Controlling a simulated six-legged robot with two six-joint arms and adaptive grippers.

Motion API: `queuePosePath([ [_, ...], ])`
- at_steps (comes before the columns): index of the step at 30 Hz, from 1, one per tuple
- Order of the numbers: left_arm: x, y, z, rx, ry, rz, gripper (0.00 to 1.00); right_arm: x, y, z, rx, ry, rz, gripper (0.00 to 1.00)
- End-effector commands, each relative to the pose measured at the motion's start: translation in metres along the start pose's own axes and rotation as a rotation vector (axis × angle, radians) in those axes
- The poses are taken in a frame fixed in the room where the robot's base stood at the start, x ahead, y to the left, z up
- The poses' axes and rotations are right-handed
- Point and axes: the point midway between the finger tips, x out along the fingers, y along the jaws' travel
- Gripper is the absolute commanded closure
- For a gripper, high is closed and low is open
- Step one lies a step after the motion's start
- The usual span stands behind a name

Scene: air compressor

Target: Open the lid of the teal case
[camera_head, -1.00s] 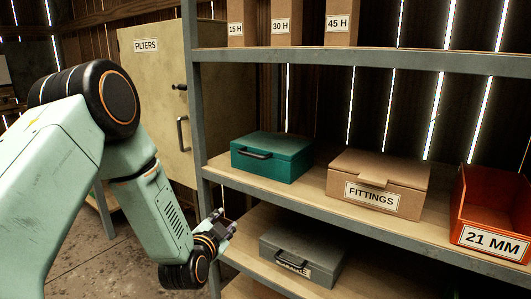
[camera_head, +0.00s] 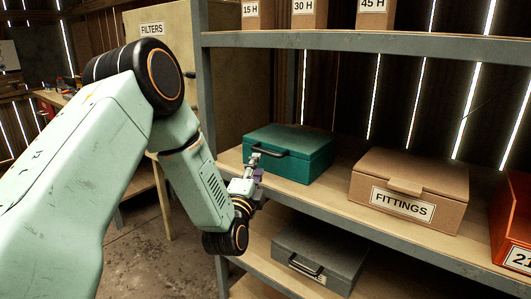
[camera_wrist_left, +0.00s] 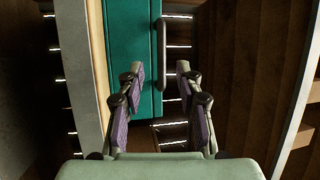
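The teal case (camera_head: 305,160) sits on the middle shelf with its lid closed and its dark handle (camera_head: 268,149) on the front face. My left gripper (camera_head: 254,160) is in front of the case, close to the handle and partly overlapping the case front in the head view. In the left wrist view the fingers of my left gripper (camera_wrist_left: 161,72) are spread apart and empty. The teal case (camera_wrist_left: 130,45) and its handle (camera_wrist_left: 161,50) show beyond them, the handle lined up with the gap. I cannot tell whether a fingertip touches the handle. My right gripper is not in view.
A cardboard FITTINGS box (camera_head: 440,180) stands to the right on the same shelf, then an orange bin (camera_head: 515,215). A grey case (camera_head: 325,255) is on the lower shelf. The shelf post (camera_head: 205,100) rises left of the teal case. An upper shelf (camera_head: 400,44) runs above.

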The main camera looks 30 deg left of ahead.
Motion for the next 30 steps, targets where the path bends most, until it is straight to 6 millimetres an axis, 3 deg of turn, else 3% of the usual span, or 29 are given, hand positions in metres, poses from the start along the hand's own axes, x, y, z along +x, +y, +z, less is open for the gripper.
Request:
queuePosePath([
  [15, 0.07, 0.002, -0.001, 0.005, 0.004, -0.002, 0.65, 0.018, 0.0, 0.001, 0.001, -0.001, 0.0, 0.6],
  [28, 0.082, 0.001, -0.001, 0.003, 0.005, 0.002, 0.65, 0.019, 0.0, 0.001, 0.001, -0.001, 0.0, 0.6],
  [30, 0.082, 0.001, -0.001, 0.003, 0.005, 0.002, 0.7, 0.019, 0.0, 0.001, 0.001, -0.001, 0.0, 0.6],
])
